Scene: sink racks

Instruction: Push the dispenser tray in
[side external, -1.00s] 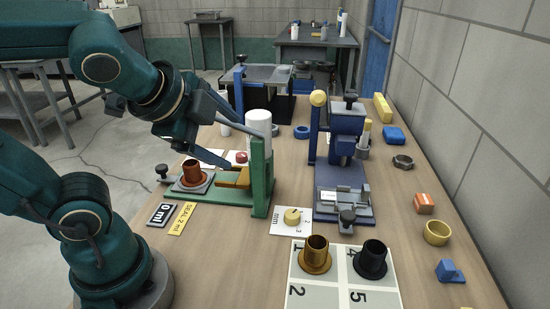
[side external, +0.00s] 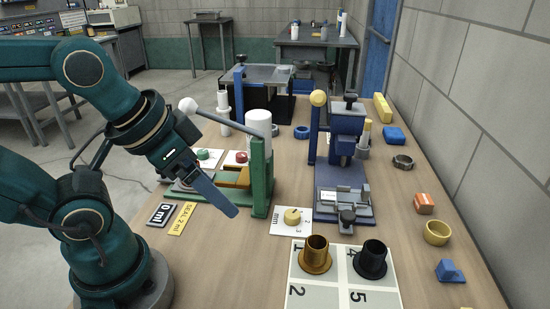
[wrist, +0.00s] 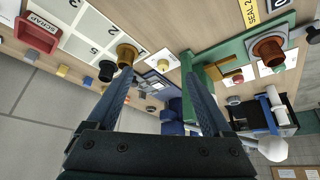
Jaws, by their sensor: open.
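The dispenser is a green stand (side external: 260,180) with a white cylinder (side external: 258,122) and a lever ending in a white ball (side external: 188,105). Its grey tray (side external: 179,187) lies at the left end of the green base, mostly hidden behind my gripper in the side view. In the wrist view, a red-brown cup (wrist: 268,48) sits on this tray, out to the side of the green upright, with a dark knob (wrist: 313,35) at the tray's outer end. My gripper (side external: 225,205) is open and empty, in front of the dispenser; in the wrist view its fingers (wrist: 158,72) stand apart.
A yellow seal label (side external: 183,218) and a dark 0 ml label (side external: 162,214) lie near the base. A dial card (side external: 291,221) is to the right. A blue press (side external: 342,170) stands beyond it. A numbered mat (side external: 330,291) holds a brass cup (side external: 316,254) and a black cup (side external: 370,259).

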